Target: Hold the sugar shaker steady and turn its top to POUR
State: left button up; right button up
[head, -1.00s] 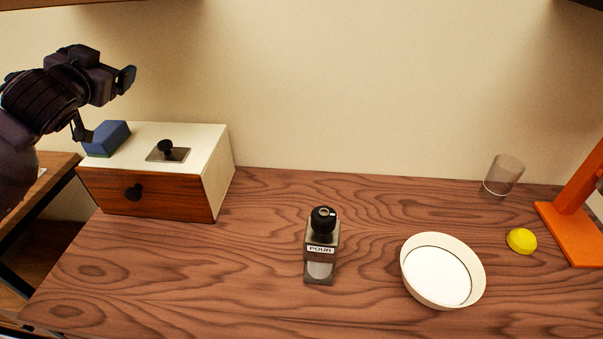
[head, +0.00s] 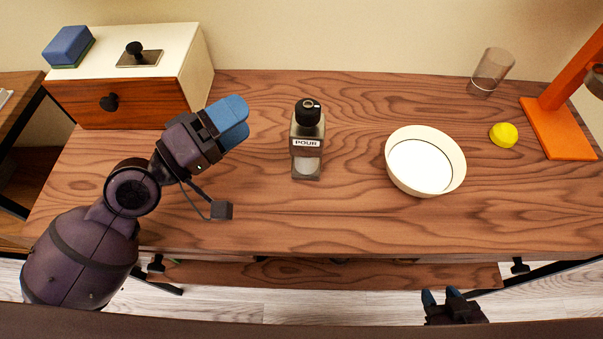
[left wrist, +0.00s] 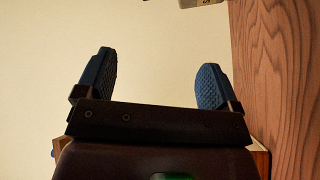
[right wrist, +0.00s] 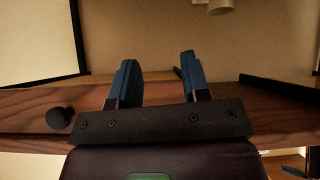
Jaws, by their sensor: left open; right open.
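The sugar shaker (head: 307,150) stands upright on the wooden table, with a black top (head: 308,110) and a POUR label facing me. A small part of what may be the shaker shows at the top edge of the left wrist view. My left gripper (head: 231,121) is open and empty, to the left of the shaker and apart from it. Its blue fingers stand apart in the left wrist view (left wrist: 155,80). My right gripper (head: 441,296) is open and empty, low in front of the table edge; its fingers also show in the right wrist view (right wrist: 161,78).
A white bowl (head: 425,160) stands right of the shaker. Further right are a clear glass (head: 491,70), a yellow half-round thing (head: 503,134) and an orange stand (head: 560,130). A white box with a wooden drawer (head: 115,103) sits back left, with a blue block (head: 68,46) on top.

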aim_at(308, 124)
pick_arm(q)
jog(key=s+d+f+n+t+y, duration=0.1)
jog(key=s+f+n+t+y, duration=0.1)
jog(key=n, duration=0.6)
jog(key=s+d+f+n+t+y, duration=0.1)
jog(key=s+f+n+t+y, duration=0.1)
jog(key=n+y, duration=0.3)
jog(key=s+d+f+n+t+y, duration=0.1)
jog(key=s+f+n+t+y, duration=0.1)
jog(key=n, duration=1)
jog(key=shift+s+d+t+y, duration=0.15)
jog(key=shift+s+t+y, duration=0.45)
jog(key=shift+s+y, duration=0.35)
jog(key=s+d+r+n+g+y, duration=0.1)
jog(key=s+d+r+n+y, duration=0.15)
jog(key=d+n, duration=0.45)
jog(key=shift+n+y, duration=0.3)
jog(key=shift+y, duration=0.1)
jog(key=w, duration=0.8)
jog(key=w+r, duration=0.1)
jog(key=w, duration=0.3)
jog(key=shift+w+d, duration=0.25)
jog(key=c, duration=0.3)
